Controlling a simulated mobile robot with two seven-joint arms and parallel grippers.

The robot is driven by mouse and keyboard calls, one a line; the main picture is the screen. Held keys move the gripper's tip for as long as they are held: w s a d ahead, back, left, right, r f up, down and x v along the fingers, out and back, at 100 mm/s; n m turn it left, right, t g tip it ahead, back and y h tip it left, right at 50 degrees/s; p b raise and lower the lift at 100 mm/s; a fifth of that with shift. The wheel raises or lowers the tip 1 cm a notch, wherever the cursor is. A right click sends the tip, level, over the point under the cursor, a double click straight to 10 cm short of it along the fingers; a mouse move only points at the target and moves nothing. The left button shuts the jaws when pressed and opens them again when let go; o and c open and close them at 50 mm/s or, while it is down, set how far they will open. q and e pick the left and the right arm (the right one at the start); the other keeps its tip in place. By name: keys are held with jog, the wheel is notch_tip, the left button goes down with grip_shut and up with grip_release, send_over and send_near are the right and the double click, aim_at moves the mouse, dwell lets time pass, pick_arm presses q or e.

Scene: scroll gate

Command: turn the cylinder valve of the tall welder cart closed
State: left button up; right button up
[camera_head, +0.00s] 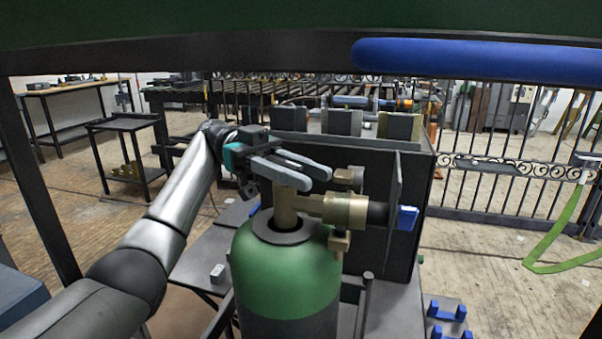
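The green gas cylinder (285,270) stands upright on the cart in the middle of the view. A brass valve stem (285,212) rises from its top, with a brass valve body (345,210) reaching right to a dark part and a blue piece (405,218). My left gripper (318,180) comes in from the left, and its two grey fingers lie over the top of the stem, pointing right. They hide the stem's top and whatever sits there. I cannot tell whether they touch or grip it. My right gripper is not in view.
A dark cart box (375,170) with several blocks on top stands just behind the valve. A dark beam with a blue bar (470,60) crosses the top of the view. A black side table (125,150) stands at left, and an iron fence (500,175) at right.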

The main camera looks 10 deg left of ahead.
pick_arm(q)
jog(key=shift+o, duration=0.8)
jog(key=shift+a, duration=0.1)
jog(key=shift+r, duration=0.45)
notch_tip(320, 180, up, 9)
jog(key=p, duration=0.3)
jog(key=shift+r, duration=0.2)
notch_tip(320, 180, up, 8)
jog(key=p, duration=0.3)
send_over(301, 167)
jog(key=shift+r, duration=0.85)
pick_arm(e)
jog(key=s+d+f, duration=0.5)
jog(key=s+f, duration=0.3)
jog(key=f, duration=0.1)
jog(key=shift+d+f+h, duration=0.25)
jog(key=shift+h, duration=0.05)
